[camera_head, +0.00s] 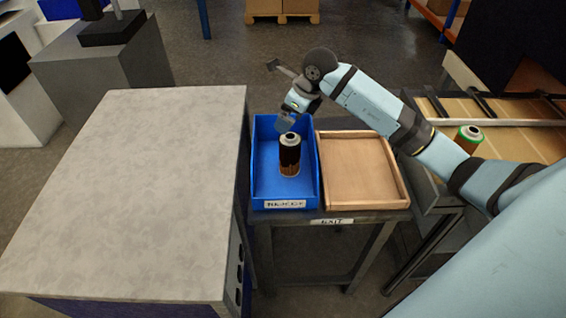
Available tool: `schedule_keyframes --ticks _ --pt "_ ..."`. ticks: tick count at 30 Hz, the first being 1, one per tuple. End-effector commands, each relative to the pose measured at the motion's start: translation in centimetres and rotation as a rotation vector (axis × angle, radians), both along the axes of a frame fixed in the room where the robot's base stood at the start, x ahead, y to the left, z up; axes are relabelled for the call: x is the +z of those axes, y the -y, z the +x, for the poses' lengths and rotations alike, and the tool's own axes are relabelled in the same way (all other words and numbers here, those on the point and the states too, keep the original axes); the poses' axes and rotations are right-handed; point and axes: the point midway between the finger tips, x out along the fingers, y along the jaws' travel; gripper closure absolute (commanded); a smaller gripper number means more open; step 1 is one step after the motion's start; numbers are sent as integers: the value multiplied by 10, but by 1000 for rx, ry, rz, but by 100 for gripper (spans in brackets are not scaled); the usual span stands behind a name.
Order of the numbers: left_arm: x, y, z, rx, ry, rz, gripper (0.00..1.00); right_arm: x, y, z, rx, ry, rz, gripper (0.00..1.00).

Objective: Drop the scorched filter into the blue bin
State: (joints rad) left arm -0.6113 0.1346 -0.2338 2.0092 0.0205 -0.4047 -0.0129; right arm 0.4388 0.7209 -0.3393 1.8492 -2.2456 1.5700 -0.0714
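The scorched filter (290,158), blackened on its upper part and brown below with a pale cap, is upright within the outline of the blue bin (269,180). Whether it rests on the bin floor or is held above it is unclear. My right gripper (287,123) is at the bin's far side, just above and behind the filter's cap. Its fingers are small and partly hidden, so its opening and any contact with the filter cannot be told. My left gripper is not in view.
An empty wooden tray (364,202) stands right of the bin on the same grey stand (333,222). A filter with a green rim (468,138) stands on the conveyor (515,142) at right. A bare grey-topped table (130,190) is at left.

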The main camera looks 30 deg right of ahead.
Motion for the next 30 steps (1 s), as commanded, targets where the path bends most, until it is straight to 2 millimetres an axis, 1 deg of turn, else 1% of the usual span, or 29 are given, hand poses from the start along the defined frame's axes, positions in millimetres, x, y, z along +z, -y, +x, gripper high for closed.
schedule_keyframes --ticks 4,8,15,21,25,30 --pt "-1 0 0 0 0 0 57 4 1 -1 -1 1 -2 1" --pt "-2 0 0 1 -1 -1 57 21 5 -7 0 3 -2 1" --pt "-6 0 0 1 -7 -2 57 72 17 -24 -1 4 -3 1" --pt "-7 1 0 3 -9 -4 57 107 24 -38 1 4 -2 1" --pt "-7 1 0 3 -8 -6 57 121 27 -43 -1 1 -2 1" --pt "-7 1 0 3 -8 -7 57 128 28 -45 -1 0 0 1"
